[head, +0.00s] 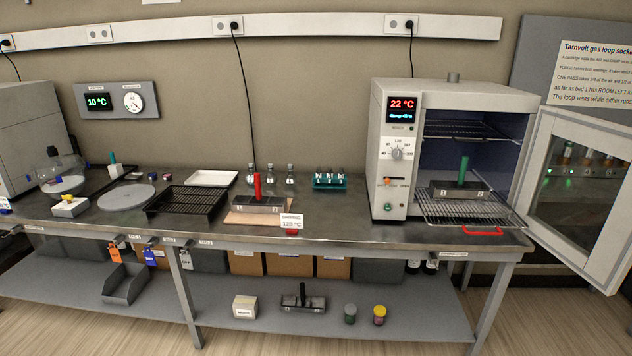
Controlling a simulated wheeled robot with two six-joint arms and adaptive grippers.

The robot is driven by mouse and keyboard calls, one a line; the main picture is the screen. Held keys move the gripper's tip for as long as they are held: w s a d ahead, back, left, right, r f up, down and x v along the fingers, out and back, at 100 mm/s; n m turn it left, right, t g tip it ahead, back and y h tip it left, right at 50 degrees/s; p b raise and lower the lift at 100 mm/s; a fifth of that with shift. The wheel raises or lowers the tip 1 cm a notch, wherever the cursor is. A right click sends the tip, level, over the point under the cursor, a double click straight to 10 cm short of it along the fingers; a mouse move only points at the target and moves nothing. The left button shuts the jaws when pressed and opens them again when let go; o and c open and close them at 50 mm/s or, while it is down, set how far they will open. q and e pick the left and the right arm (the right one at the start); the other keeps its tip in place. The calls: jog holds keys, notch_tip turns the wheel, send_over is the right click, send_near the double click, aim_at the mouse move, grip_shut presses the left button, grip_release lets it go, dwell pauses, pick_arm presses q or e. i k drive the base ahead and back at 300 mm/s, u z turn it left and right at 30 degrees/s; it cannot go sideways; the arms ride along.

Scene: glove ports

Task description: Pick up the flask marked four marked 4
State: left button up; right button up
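Several small glass flasks stand at the back of the bench, behind a black block with a red handle (257,190). One is a left flask (251,176), one a middle flask (268,174) and one a right flask (290,175). A teal rack (330,182) to their right holds several small vessels. A larger round glass vessel (50,165) stands at the far left. No number is readable on any flask, so I cannot tell which is marked 4. Neither of my grippers is in view.
The oven (396,160) on the right has its door (586,185) open, swung out past the bench end. A black rack (187,201) and a white tray (212,178) lie left of the flasks.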

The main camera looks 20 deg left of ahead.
aim_at(250, 179)
jog(key=u, duration=0.5)
jog(key=i, duration=0.35)
jog(key=u, duration=0.95)
jog(key=i, duration=1.05)
jog(key=z, duration=0.6)
jog(key=i, duration=0.7)
jog(key=z, duration=0.8)
